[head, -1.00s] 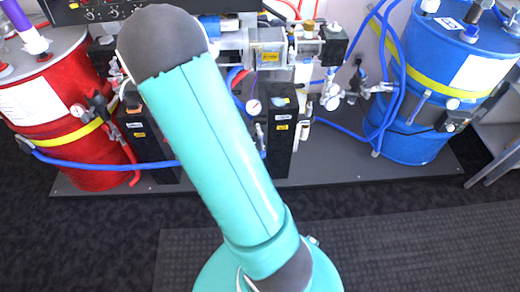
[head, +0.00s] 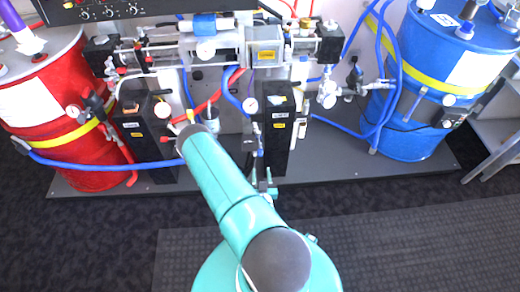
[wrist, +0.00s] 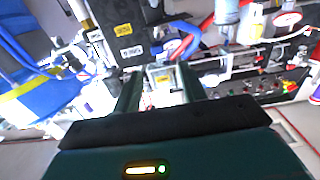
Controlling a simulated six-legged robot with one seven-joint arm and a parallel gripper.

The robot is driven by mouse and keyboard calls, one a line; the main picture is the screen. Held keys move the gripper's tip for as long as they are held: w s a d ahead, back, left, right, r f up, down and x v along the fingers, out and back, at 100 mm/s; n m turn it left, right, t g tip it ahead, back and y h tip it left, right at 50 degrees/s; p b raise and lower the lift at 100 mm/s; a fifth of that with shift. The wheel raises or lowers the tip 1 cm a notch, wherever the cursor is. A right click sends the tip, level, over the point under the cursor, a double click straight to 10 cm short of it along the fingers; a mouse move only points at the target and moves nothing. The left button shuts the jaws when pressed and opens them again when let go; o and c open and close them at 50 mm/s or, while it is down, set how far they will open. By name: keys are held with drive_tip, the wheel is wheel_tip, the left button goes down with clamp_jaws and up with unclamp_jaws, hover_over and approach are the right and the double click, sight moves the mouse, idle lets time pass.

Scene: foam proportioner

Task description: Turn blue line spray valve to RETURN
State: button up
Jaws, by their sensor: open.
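My gripper (head: 265,187) shows in the head view low in front of the right black block (head: 279,140). In the wrist view my gripper (wrist: 162,80) is open, its two teal fingers apart with nothing held between them. The black block with yellow and white labels also shows in the wrist view (wrist: 117,35), beyond the fingers. A blue hose (head: 232,88) runs down beside this block in the head view. I cannot make out the blue line spray valve's handle or which way it points; the small fittings beside the block are too small to tell.
A blue drum (head: 425,125) stands right and a red drum (head: 80,150) left, with hoses between. A pump assembly (head: 264,50) sits above the blocks. A left black block (head: 143,130) stands near my arm.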

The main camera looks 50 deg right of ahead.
sight(260, 151)
drive_tip(key=x, duration=1.3)
drive_tip(key=shift+s+d, duration=0.15)
drive_tip(key=shift+s, duration=0.1)
drive_tip(key=shift+c, duration=0.4)
clamp_jaws()
